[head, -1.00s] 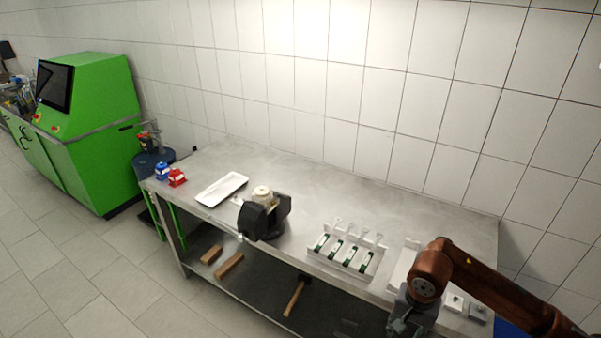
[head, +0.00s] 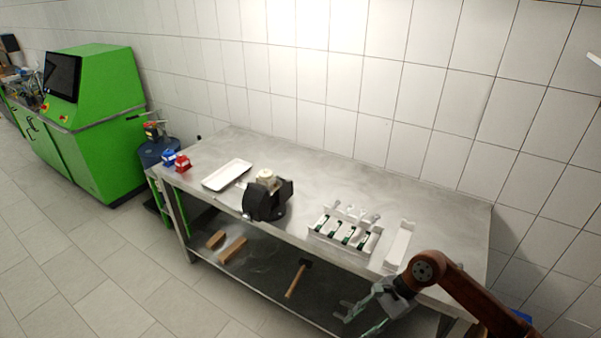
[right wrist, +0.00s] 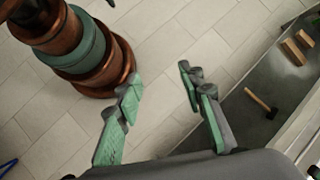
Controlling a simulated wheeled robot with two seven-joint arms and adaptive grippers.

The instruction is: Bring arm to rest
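My right arm comes in from the right in the head view. Its gripper (head: 362,318) hangs in front of the workbench's front edge, above the floor side. In the right wrist view the gripper (right wrist: 160,110) has its two green-padded fingers spread wide with nothing between them, and tiled floor shows behind. The fingers touch nothing. A brown and green part of my own body shows at the upper left of the right wrist view. My left gripper is in neither view.
The steel workbench (head: 330,165) holds a white tray (head: 227,174), a black vise (head: 266,201), a rack (head: 345,230) and red and blue parts. A hammer (head: 297,279) and wooden blocks lie on the lower shelf. A green machine (head: 100,120) stands left. The floor in front is clear.

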